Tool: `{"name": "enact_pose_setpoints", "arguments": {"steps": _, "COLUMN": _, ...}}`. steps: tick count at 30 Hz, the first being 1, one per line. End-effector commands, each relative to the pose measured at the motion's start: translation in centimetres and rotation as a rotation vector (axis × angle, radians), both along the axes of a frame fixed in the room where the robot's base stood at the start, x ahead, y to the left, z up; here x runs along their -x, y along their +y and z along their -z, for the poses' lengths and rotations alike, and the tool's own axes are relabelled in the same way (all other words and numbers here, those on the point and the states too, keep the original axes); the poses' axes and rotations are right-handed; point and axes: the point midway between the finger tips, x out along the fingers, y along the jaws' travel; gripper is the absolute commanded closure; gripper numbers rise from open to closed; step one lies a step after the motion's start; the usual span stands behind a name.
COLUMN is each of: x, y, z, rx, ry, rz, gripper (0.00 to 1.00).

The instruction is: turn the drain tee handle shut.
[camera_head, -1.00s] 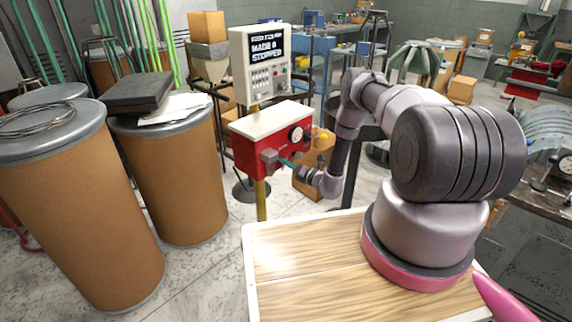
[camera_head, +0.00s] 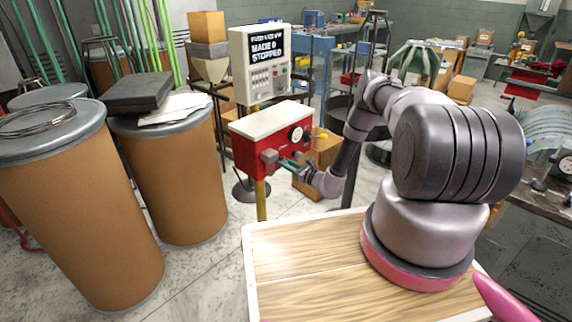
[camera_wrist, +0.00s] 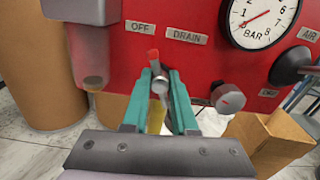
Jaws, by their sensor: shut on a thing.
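The drain tee handle (camera_wrist: 158,85) is a small grey metal lever with a red mark at its top end. It sits on the red panel (camera_wrist: 200,65), beneath the OFF and DRAIN labels, in the wrist view. My gripper (camera_wrist: 161,78) has its two teal fingers on either side of the handle and is shut on it. In the head view my gripper (camera_head: 286,163) is at the lower front of the red cabinet (camera_head: 262,150), where the handle itself is too small to make out.
A grey bowl-like fitting (camera_wrist: 88,50) is close left of my fingers. A round grey knob (camera_wrist: 228,98) is close right, and a pressure gauge (camera_wrist: 262,18) is above right. Cardboard drums (camera_head: 178,180) stand left of the cabinet; a cardboard box (camera_head: 318,160) is behind my gripper.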

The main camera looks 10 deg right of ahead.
Motion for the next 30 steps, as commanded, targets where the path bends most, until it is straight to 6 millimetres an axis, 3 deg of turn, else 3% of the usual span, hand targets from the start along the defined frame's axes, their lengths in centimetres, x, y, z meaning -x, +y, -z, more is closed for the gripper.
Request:
{"name": "enact_pose_setpoints", "arguments": {"steps": 15, "x": 0.02, "y": -0.07, "z": 0.04, "rx": 0.276, "ry": -0.199, "rz": 0.001, "gripper": 1.0}}
{"name": "enact_pose_setpoints", "arguments": {"steps": 30, "x": 0.03, "y": -0.06, "z": 0.06, "rx": 0.329, "ry": -0.238, "rz": 0.0, "gripper": 1.0}}
